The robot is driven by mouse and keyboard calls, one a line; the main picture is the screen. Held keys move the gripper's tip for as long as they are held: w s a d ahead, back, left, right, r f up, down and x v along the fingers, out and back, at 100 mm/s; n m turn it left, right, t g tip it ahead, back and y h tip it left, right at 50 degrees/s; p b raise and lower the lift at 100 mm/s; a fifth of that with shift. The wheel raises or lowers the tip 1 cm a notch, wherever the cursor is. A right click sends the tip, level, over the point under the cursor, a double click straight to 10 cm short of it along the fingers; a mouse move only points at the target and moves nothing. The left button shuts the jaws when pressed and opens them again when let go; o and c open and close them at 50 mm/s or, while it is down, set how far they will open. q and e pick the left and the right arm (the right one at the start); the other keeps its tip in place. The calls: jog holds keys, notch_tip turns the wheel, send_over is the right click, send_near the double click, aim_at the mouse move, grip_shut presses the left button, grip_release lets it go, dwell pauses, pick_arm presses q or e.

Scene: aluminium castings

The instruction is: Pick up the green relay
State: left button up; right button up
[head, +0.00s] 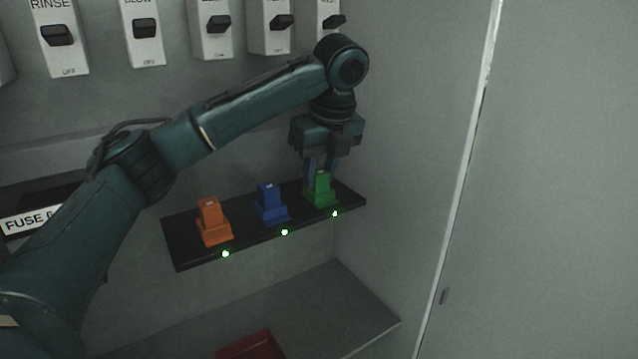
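The green relay (322,189) stands upright at the right end of a black shelf (190,253). My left gripper (319,172) points down right at the relay's top, with its two fingers apart and the upper part of the relay between or just in front of them. I cannot tell whether the fingers touch it. The relay's base sits on the shelf. My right gripper is not in view.
A blue relay (271,204) and an orange relay (212,224) stand to the left on the same shelf. Green lights line its front edge. Switches (145,30) are on the wall above. A side wall (420,120) rises close on the right. A red object (250,346) lies below.

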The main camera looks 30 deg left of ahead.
pick_arm(q)
jog(key=c, duration=0.5)
jog(key=shift+r, duration=0.15)
